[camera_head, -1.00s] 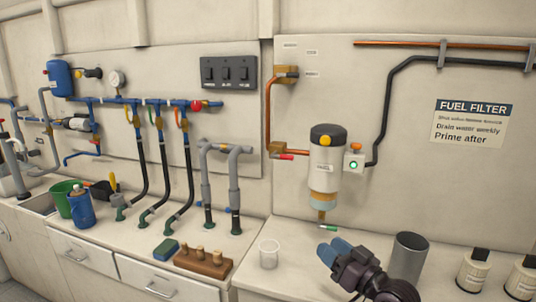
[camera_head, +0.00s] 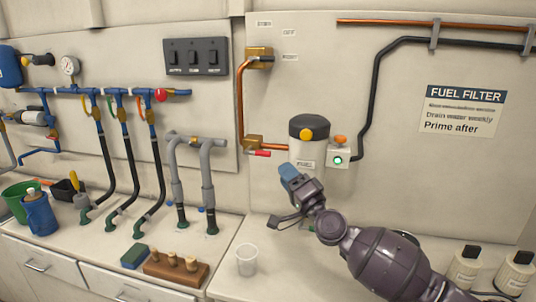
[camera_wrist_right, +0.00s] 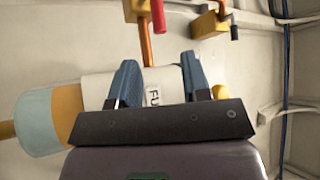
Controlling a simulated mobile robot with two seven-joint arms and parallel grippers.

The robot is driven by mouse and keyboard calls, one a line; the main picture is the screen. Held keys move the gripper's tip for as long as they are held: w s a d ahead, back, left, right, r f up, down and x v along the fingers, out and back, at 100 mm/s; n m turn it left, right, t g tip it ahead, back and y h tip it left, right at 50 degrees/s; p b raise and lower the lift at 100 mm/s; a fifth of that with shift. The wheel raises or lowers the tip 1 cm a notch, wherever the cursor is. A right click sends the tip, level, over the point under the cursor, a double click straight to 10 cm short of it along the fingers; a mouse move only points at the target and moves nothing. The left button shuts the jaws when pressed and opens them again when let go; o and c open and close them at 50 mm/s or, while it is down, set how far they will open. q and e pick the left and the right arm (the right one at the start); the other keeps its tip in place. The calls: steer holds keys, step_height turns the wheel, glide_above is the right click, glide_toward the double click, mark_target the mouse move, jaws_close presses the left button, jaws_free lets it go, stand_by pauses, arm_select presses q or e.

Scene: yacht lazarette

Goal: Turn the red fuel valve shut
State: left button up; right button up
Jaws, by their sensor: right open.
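A red lever handle (camera_head: 260,153) sticks out to the right from a brass valve (camera_head: 252,142) at the lower end of the copper pipe, left of the fuel filter (camera_head: 308,137). In the right wrist view the red handle (camera_wrist_right: 158,18) is at the top, beyond my fingers and apart from them. My right gripper (camera_head: 289,172) is in front of the filter body, below and right of the handle. Its two blue fingers (camera_wrist_right: 160,64) are spread with nothing held; the filter's white label shows between them. My left gripper is not in view.
An upper brass valve (camera_head: 260,55) with a dark handle sits above. A switch box with a green light (camera_head: 340,156) is right of the filter. A clear cup (camera_head: 247,259) and wooden block (camera_head: 175,268) stand on the counter. Another red knob (camera_head: 161,95) is on the blue manifold.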

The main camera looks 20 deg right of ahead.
mark_target(269, 154)
steer(key=x, duration=0.8)
steer(key=shift+w+a+b, duration=0.15)
steer(key=shift+w+b, duration=0.1)
steer(key=shift+b, duration=0.1)
jaws_close()
